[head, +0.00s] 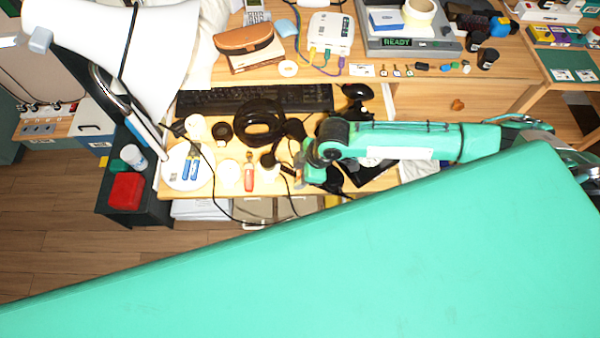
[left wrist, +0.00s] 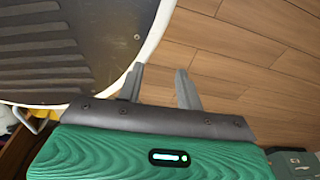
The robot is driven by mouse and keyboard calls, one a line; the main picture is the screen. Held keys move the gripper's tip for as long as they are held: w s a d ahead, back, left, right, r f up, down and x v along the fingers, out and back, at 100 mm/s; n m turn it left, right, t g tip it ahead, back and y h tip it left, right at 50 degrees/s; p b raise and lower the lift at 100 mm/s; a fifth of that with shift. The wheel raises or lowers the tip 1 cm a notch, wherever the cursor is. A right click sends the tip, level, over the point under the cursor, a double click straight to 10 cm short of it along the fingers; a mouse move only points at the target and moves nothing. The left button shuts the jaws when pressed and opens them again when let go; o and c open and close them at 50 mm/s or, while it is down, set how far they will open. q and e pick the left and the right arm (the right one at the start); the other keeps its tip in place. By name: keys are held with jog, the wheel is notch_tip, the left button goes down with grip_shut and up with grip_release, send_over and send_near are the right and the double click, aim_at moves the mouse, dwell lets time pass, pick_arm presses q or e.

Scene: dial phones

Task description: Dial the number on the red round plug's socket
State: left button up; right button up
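A grey keypad handset (head: 255,13), which looks like a phone, is at the top of the head view on the raised back of the desk. A board with plugs and cords (head: 40,128) is at the far left. The plugs are too small to tell which is red and round, and no number is readable. My right gripper (head: 306,176) is over the front of the desk, left of a black object, its fingers too small to read. My left gripper (left wrist: 160,88) shows in the left wrist view with fingers apart and nothing between them; it is not visible in the head view.
A white lamp (head: 115,45) hangs over the desk's left side. A keyboard (head: 225,101), black coiled cord (head: 262,122), white plate (head: 187,168) and small items crowd the desk. A white router (head: 331,35) stands behind. Wooden floor (head: 50,220) is open at left.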

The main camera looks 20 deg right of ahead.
jog(key=shift+d+r, duration=0.25)
jog(key=shift+r, duration=0.25)
pick_arm(q)
jog(key=shift+s+a+f, duration=0.15)
jog(key=shift+s+f, duration=0.65)
jog(key=shift+s, duration=0.25)
pick_arm(e)
jog(key=v, duration=1.2)
jog(key=shift+s+r, duration=0.2)
jog(key=shift+r, duration=0.1)
